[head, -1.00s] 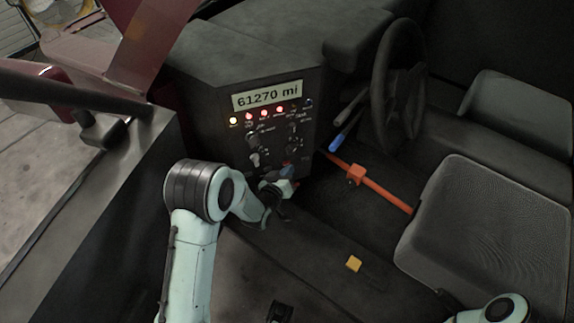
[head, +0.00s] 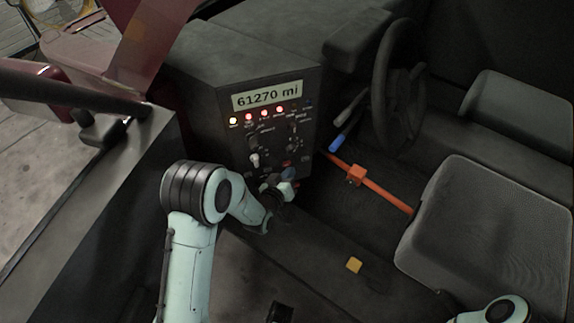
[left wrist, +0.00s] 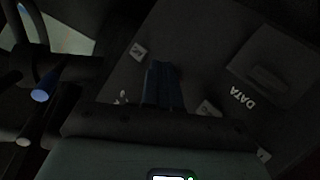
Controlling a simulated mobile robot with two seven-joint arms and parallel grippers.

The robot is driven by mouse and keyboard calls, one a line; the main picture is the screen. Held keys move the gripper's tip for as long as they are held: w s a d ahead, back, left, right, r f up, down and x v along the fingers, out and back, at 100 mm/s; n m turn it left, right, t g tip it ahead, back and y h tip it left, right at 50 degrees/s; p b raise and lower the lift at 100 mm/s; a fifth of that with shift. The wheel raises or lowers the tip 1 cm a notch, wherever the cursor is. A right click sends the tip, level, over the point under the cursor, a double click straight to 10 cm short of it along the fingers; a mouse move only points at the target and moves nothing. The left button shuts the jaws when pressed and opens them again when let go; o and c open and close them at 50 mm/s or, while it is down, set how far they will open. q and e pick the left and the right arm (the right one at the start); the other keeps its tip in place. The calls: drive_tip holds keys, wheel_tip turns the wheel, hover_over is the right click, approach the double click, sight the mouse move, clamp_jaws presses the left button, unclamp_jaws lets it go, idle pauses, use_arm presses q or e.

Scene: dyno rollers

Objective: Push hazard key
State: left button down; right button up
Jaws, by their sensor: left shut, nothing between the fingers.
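The dark dashboard panel (head: 215,135) stands at the centre of the head view, with a row of lit lamps, switches and knobs. My left gripper (head: 288,174) is at its lower part, with the bluish fingertips close to the panel face. In the left wrist view the left gripper (left wrist: 163,84) is shut and empty, pointing at the dark panel. Small square keys with pale marks show there, one left of the fingertips (left wrist: 138,51) and one right of them (left wrist: 208,110). I cannot tell which is the hazard key, or whether the fingers touch the panel.
A steering wheel (head: 385,90) and a blue-tipped lever (head: 337,144) are right of the panel. A grey seat (head: 480,225) is at the right. A DATA label (left wrist: 248,97) shows in the wrist view.

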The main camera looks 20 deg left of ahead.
use_arm(q)
drive_tip(key=shift+d, duration=0.1)
drive_tip(key=s+d, duration=0.4)
drive_tip(key=shift+s, duration=0.15)
idle(0.6)
